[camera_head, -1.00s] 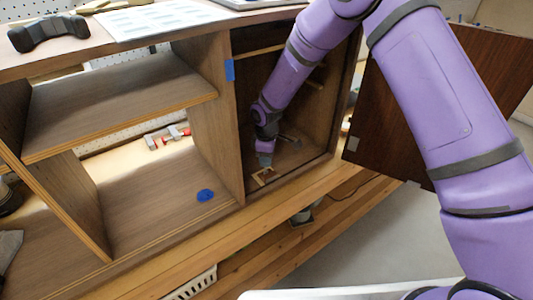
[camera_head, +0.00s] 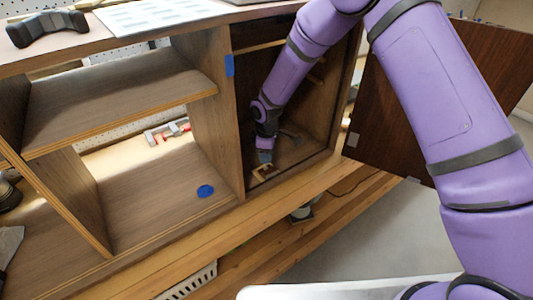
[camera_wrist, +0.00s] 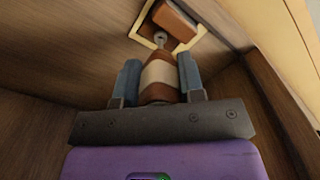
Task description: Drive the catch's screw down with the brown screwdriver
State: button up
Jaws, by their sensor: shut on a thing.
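My gripper (camera_wrist: 158,82) is shut on the brown screwdriver (camera_wrist: 159,72), whose handle is brown with a cream band. The screwdriver points away from my wrist, with its short metal shank (camera_wrist: 160,39) beside the catch. The catch (camera_wrist: 176,20) is a brown block on the cabinet floor, partly framed by a pale yellow outline (camera_wrist: 143,36). The screw is not clearly seen; the shank's end hides that spot, and I cannot tell whether the tip touches it. In the head view my gripper (camera_head: 265,158) is low inside the right compartment, just above the catch (camera_head: 267,171).
The compartment's side walls stand close around my arm. The dark door (camera_head: 405,110) hangs open on the right. A divider with blue tape (camera_head: 229,66) is on the left.

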jog(key=shift+f, duration=0.4)
dwell(0.8)
jog(key=m, duration=0.6)
jog(key=shift+s, duration=0.1)
jog(key=m, duration=0.3)
jog(key=shift+a+m, duration=0.1)
jog(key=shift+m, duration=0.3)
jog(key=m, duration=0.3)
jog(key=shift+m, duration=0.3)
jog(key=m, duration=0.7)
jog(key=shift+a+f, duration=0.1)
jog(key=m, duration=0.3)
jog(key=shift+m, duration=0.4)
jog(key=m, duration=0.4)
